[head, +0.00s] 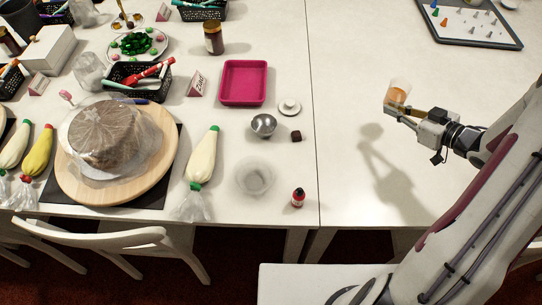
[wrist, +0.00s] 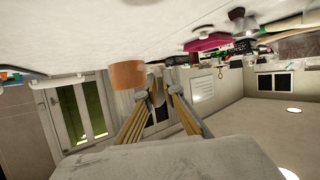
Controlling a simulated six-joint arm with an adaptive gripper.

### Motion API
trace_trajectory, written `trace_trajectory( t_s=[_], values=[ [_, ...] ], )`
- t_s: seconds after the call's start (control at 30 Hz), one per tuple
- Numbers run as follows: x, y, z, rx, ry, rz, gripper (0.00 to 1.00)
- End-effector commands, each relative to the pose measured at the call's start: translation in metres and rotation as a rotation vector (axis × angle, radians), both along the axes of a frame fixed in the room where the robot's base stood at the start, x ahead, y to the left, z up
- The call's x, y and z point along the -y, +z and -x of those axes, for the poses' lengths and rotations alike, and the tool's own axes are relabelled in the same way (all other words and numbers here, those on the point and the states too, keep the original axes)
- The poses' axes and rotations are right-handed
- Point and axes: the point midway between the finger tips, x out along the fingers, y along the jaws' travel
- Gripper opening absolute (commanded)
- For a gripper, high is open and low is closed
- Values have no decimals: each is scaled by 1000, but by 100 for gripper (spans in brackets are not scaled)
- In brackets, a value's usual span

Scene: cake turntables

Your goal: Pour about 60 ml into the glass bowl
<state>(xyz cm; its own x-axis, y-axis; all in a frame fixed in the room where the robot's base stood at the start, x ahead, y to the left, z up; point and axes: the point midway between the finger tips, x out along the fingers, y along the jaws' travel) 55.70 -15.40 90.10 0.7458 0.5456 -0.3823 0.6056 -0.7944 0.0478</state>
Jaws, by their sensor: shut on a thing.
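The glass bowl (head: 255,177) is clear and looks empty. It stands on the white table near its front edge, right of a white piping bag. The cup is held above the bare right-hand table, well to the right of the glass bowl, and leans slightly in the picture.
A small red bottle (head: 298,197) stands right of the glass bowl. A wrapped cake (head: 106,134) sits on a wooden turntable (head: 150,191) at left. The right table's middle is clear.

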Motion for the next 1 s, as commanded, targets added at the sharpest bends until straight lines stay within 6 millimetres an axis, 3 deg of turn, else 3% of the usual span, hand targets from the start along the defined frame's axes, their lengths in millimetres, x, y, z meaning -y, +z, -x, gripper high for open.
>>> trace_trajectory(
  t_s=[0.47,0.77,1.0],
  values=[
    [-35,0,14,-1,-31,-2,0],
    [-82,-4,29,-3,-44,-5,0],
    [-122,-9,28,-2,-20,-4,0]
  ],
)
